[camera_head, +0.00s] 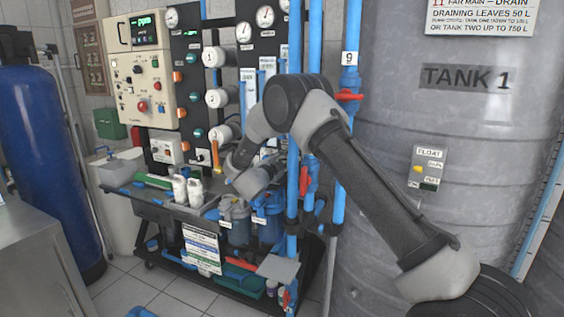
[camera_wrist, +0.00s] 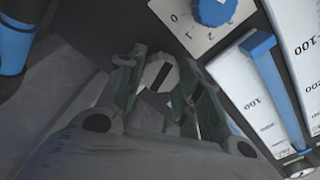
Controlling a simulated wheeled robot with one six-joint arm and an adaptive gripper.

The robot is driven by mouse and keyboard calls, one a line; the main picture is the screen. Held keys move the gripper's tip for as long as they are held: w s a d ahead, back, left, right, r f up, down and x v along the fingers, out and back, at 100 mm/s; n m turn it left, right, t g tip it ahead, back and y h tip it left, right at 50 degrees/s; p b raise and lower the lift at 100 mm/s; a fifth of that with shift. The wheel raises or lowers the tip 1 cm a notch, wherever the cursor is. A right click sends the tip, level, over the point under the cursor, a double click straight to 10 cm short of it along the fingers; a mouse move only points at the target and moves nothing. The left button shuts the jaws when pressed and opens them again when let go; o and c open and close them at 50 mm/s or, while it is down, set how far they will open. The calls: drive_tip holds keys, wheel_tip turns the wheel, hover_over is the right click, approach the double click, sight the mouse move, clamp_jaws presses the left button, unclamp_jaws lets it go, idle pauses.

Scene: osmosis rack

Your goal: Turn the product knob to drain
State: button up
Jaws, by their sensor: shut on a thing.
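In the wrist view my gripper (camera_wrist: 160,92) has its two green-grey fingers on either side of a pale, rounded piece with a dark bar across it, which I take to be the product knob (camera_wrist: 161,74). The fingers are closed on it; its label and any drain mark are not readable. In the head view my arm reaches to the rack, with its wrist low in front of the black panel (camera_head: 188,75). The fingertips and the knob are hidden there behind my own arm.
A blue dial (camera_wrist: 214,10) on a white numbered plate is close to my gripper, with flow meters (camera_wrist: 272,88) to the right. Blue vertical pipes (camera_head: 315,35) and grey Tank 1 (camera_head: 455,130) stand near my arm. White bottles (camera_head: 195,192) stand on the rack's ledge.

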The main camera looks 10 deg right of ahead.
drive_tip(key=shift+f+m, duration=0.1)
drive_tip(key=shift+m, duration=1.6)
drive_tip(key=o, duration=1)
drive_tip(key=shift+s, duration=0.1)
drive_tip(key=v, duration=1.2)
